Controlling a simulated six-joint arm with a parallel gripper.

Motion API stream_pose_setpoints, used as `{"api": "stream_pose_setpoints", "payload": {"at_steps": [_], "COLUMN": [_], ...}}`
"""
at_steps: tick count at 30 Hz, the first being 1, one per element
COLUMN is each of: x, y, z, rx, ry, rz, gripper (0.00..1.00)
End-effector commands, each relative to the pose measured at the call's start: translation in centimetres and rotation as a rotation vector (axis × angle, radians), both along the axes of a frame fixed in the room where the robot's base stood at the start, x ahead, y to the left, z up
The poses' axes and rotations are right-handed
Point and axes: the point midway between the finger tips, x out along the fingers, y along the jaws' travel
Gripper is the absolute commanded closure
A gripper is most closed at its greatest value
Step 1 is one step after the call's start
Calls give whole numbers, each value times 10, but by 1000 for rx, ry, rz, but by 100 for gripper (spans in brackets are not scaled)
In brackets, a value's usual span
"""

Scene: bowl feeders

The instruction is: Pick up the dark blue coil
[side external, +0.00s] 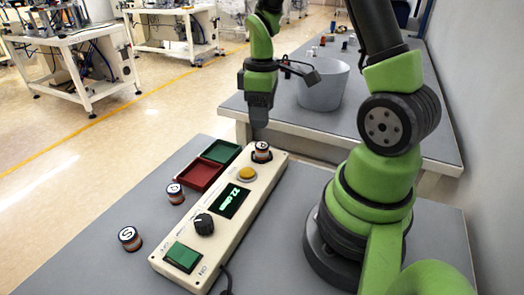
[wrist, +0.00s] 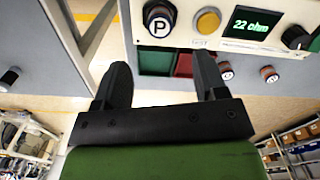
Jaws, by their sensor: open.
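My gripper (side external: 259,118) points down in the side view, close above the far end of the tester. It is open and empty; in the wrist view its two dark fingers (wrist: 162,68) stand apart with nothing between them. A coil marked P (side external: 261,151) sits on the tester's far end, just below the gripper, and also shows in the wrist view (wrist: 159,20). Two more coils, one marked S (side external: 130,238) and another (side external: 175,193), stand on the near table left of the tester. Several small coils stand on the back table; I cannot tell which is dark blue.
The cream tester (side external: 213,232) has a yellow button, a knob, a green switch and a display reading 22 ohm. Beside it are a red tray (side external: 198,175) and a green tray (side external: 221,151). A grey bowl (side external: 323,94) stands on the back table (side external: 400,125). A gap separates the tables.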

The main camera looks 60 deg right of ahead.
Motion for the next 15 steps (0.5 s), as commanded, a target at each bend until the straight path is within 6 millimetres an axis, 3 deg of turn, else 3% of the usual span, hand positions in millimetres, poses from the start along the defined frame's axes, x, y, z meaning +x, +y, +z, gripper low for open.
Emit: {"api": "stream_pose_setpoints", "payload": {"at_steps": [4,15], "x": [-1,1], "y": [1,1], "z": [-25,-64], "rx": [4,4], "ry": [7,6], "rz": [0,-1], "gripper": [34,34]}}
